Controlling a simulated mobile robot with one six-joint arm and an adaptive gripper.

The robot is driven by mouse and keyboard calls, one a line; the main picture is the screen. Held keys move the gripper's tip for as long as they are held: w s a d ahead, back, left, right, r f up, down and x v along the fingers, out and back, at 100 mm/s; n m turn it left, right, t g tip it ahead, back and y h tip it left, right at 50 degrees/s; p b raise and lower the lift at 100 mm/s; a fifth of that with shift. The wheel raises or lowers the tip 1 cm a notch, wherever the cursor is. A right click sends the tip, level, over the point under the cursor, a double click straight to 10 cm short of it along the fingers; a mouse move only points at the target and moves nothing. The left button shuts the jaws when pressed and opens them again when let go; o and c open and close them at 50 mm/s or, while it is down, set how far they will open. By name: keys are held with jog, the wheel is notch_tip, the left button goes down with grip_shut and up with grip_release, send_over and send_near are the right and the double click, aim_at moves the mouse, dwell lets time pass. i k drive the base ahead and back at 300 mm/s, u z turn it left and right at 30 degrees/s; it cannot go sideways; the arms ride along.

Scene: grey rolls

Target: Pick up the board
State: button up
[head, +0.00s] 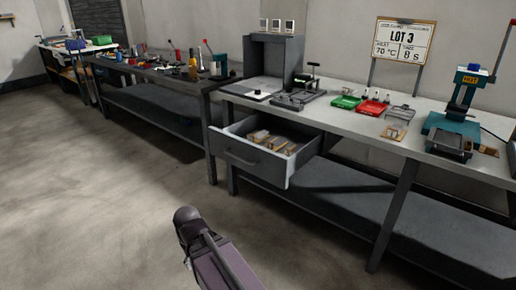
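I cannot tell for sure which thing is the board. A flat pale board with a dark knob (256,88) lies on the near bench, in front of a grey open box. Several small wooden pieces (276,142) lie in the open drawer (246,157) under the bench's left end. A small wooden-looking plate (394,132) lies at the bench's front edge, right of the middle. A sign reading "LOT 3" (403,41) stands behind the bench. Part of my arm shows at the bottom, well in front of the drawer; my gripper's fingers do not show.
The bench (335,117) also carries a dark fixture (298,98), green (346,102) and red (373,107) trays, and a teal press (462,105). The drawer juts out over the floor. A second cluttered bench (150,73) stands left. The floor (95,190) in front is clear.

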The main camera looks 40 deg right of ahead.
aim_at(276, 144)
jog(key=u, duration=0.45)
jog(key=k, duration=1.15)
jog(key=z, duration=1.15)
jog(key=i, duration=0.95)
jog(key=u, duration=0.1)
